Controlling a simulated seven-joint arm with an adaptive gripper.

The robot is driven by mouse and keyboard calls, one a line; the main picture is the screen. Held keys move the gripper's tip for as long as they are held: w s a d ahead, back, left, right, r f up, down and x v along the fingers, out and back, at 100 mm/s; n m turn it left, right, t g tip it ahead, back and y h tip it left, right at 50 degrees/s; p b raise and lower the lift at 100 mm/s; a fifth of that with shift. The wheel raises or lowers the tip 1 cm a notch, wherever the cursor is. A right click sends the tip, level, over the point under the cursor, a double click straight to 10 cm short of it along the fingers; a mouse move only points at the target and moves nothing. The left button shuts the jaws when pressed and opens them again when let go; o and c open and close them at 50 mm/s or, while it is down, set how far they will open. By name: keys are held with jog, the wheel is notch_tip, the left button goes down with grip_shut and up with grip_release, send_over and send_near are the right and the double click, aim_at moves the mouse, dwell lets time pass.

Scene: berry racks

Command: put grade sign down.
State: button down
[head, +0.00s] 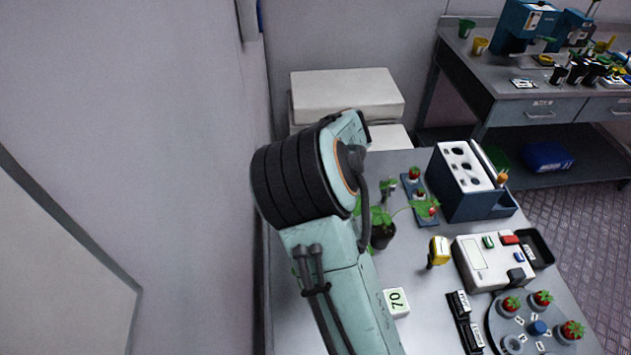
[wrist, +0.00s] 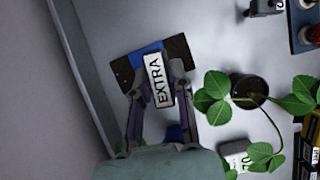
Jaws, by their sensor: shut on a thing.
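The grade sign (wrist: 157,80), a white plate reading EXTRA, is in the wrist view, between the fingers of my gripper (wrist: 159,88). My gripper is shut on it. A dark mat or plate with a blue stripe (wrist: 173,47) lies behind and under the sign, on the grey table. I cannot tell whether the sign touches it. In the head view my arm hides the sign and the gripper.
A potted plant (wrist: 248,92) with broad leaves stands right of my gripper; it also shows in the head view (head: 382,236). A white block marked 70 (head: 396,303), a yellow tool (head: 439,251), a white device (head: 484,262) and a strawberry turntable (head: 497,325) are farther right.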

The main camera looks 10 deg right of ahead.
jog(key=w+f, duration=0.3)
jog(key=w, duration=0.1)
jog(key=w+a+f, duration=0.1)
jog(key=w+f, duration=0.2)
jog(key=w, duration=0.1)
jog(key=w+a+f, duration=0.1)
jog(key=w+f, duration=0.2)
jog(key=w, duration=0.2)
jog(key=shift+a, duration=0.2)
jog(key=shift+w+f, duration=0.5)
jog(key=shift+f, duration=1.5)
jog(key=c, duration=1)
grip_release()
jog(key=shift+f, duration=0.15)
